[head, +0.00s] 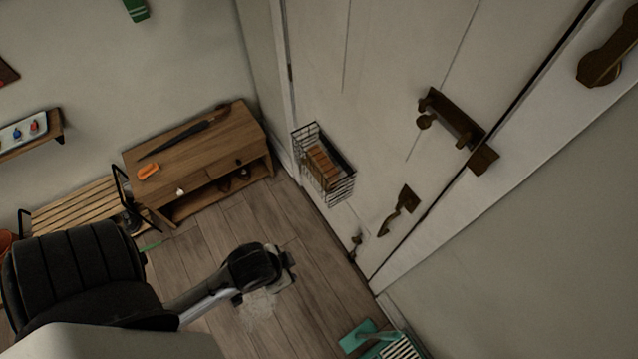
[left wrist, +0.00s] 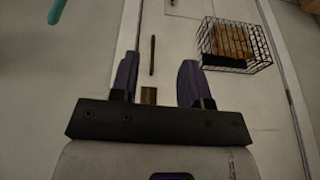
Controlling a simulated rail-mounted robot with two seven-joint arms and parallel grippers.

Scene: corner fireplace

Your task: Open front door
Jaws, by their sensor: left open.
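The white front door (head: 390,75) fills the upper right of the head view and looks shut in its frame. A dark slide bolt (head: 452,118) sits near its edge, with a catch (head: 484,158) beside it at the edge. A dark curved door handle (head: 400,212) is on the door lower down. My left gripper (head: 288,268) is over the floor in front of the door, apart from the handle and empty. In the left wrist view its two fingers (left wrist: 158,65) are open, with a pale surface and a thin dark bar (left wrist: 152,55) beyond. My right gripper is not in view.
A wire basket (head: 324,165) with brown blocks hangs on the door; it also shows in the left wrist view (left wrist: 236,45). A wooden bench cabinet (head: 205,155) stands at the left wall. A teal object (head: 370,338) lies at the lower right. Floor (head: 300,235) between is clear.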

